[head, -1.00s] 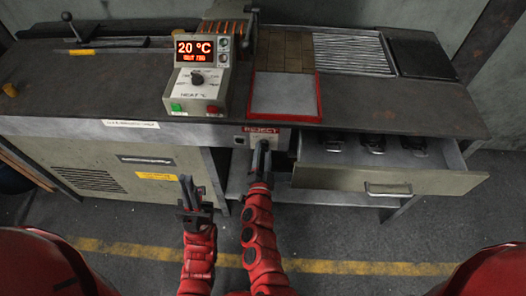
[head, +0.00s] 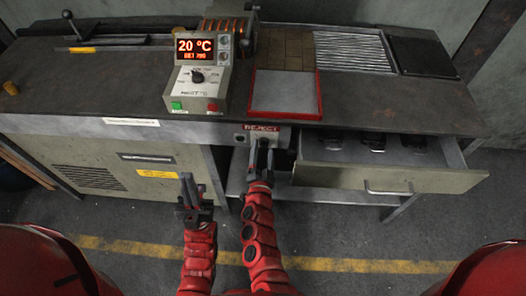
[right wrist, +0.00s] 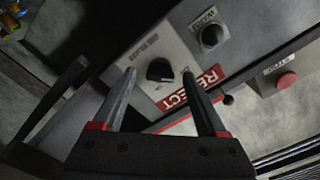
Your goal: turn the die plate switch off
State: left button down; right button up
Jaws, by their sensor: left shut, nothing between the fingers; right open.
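The die plate switch appears to be the black rotary knob (right wrist: 160,70) on a light panel in the right wrist view; a small, hard-to-read label lies beside it. Its set position is not clear. My right gripper (right wrist: 159,76) is open and empty, with one fingertip on each side of the knob in that view; I cannot tell whether they touch it. In the head view my right gripper (head: 262,143) is in front of the panel below the red REJECT sign (head: 262,128) and hides the knob. My left gripper (head: 187,178) is shut and empty, lower left, before the bench.
A dark round button (right wrist: 212,37) and a red button (right wrist: 287,80) sit near the knob. An open drawer (head: 390,180) juts out right of my right gripper. The heat control box (head: 197,90) showing 20 °C stands on the bench. The floor in front is clear.

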jog(key=s+p, duration=0.4)
jog(key=s, duration=1.3)
jog(key=shift+s+a, duration=0.25)
jog(key=shift+a, duration=0.05)
